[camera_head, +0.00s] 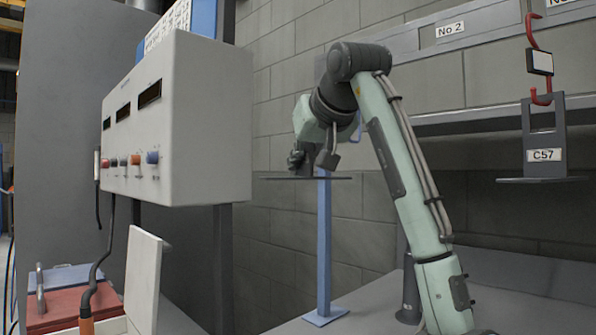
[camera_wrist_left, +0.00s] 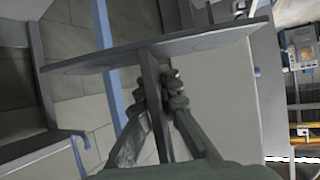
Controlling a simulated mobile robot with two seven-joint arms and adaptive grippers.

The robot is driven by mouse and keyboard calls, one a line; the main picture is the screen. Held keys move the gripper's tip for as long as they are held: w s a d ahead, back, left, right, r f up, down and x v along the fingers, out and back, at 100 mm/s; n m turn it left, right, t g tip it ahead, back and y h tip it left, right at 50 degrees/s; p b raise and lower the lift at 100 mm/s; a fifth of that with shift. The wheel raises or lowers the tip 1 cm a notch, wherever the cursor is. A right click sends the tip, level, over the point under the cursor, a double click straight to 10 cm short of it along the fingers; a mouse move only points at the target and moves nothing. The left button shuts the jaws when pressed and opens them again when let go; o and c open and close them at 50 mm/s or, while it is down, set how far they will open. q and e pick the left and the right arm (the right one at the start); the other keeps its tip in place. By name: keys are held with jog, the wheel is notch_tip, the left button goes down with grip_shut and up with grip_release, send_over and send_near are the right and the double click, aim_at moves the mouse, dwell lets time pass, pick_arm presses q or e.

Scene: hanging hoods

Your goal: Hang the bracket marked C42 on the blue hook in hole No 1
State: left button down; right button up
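My left gripper (camera_head: 305,163) is at mid-height, left of the wall rail. It is shut on the upright of a dark grey bracket with a flat base plate (camera_head: 340,179). In the left wrist view the fingers (camera_wrist_left: 165,90) pinch both sides of the bracket's upright (camera_wrist_left: 152,85), below its wide plate (camera_wrist_left: 90,63) as seen there. No C42 mark shows on it. A blue hook (camera_head: 357,128) shows partly behind my left arm; a blue hooked rod also appears in the left wrist view (camera_wrist_left: 78,150). The No 1 label is not visible. My right gripper is not in view.
A grey rail with a No 2 label (camera_head: 450,30) runs along the brick wall. A red hook (camera_head: 534,40) holds a bracket marked C57 (camera_head: 543,154). A blue post (camera_head: 324,245) stands behind the held bracket. A control box (camera_head: 205,120) stands at left.

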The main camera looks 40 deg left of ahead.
pick_arm(q)
jog(key=shift+w+d+r, duration=0.1)
jog(key=shift+w, duration=0.7)
jog(key=w+p, duration=0.2)
jog(key=w, duration=0.4)
jog(key=shift+w+d+f, duration=0.2)
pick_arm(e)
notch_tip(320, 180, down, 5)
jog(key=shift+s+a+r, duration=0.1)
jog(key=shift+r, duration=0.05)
pick_arm(q)
jog(key=shift+w+r+p, duration=0.1)
jog(key=shift+w+p, duration=0.05)
jog(key=shift+p, duration=0.15)
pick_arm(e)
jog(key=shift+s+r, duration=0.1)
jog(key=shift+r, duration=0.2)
pick_arm(q)
jog(key=shift+w+d+p, duration=0.1)
jog(key=shift+w+p, duration=0.2)
jog(key=shift+w, duration=0.05)
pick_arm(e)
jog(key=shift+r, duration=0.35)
pick_arm(q)
jog(key=shift+w+p, duration=0.3)
jog(key=shift+w, duration=0.75)
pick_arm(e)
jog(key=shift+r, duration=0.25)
